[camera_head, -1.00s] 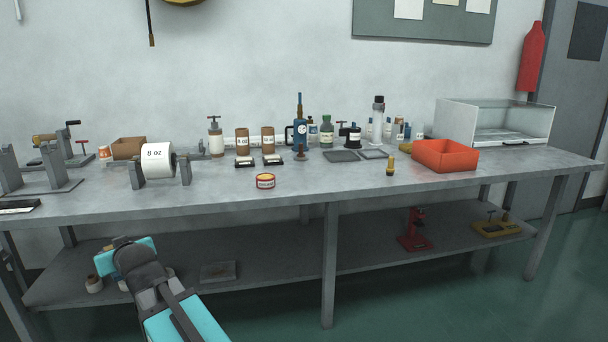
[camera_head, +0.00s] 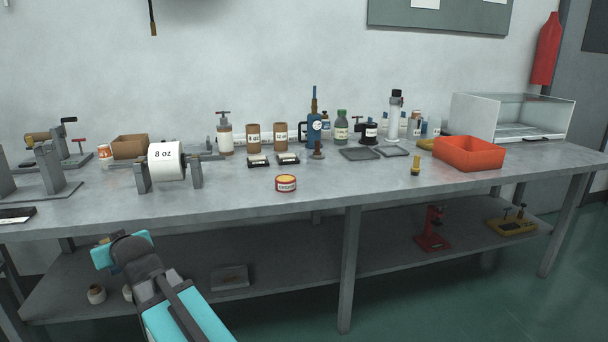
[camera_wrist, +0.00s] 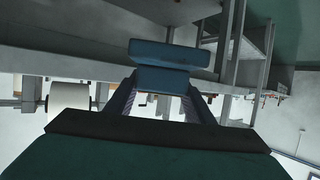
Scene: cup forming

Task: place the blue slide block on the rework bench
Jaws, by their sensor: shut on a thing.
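The blue slide block (camera_wrist: 166,54) is in the wrist view, a stepped dark-blue piece. My gripper (camera_wrist: 161,84) is shut on it, with one grey finger on each side.
On the bench are an 8 oz roll on a stand (camera_head: 168,163), a grease tin (camera_head: 286,184), a small brass-coloured piece (camera_head: 415,166), an orange bin (camera_head: 468,153) and several bottles at the back. A lower shelf (camera_head: 300,262) holds a red tool (camera_head: 433,230).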

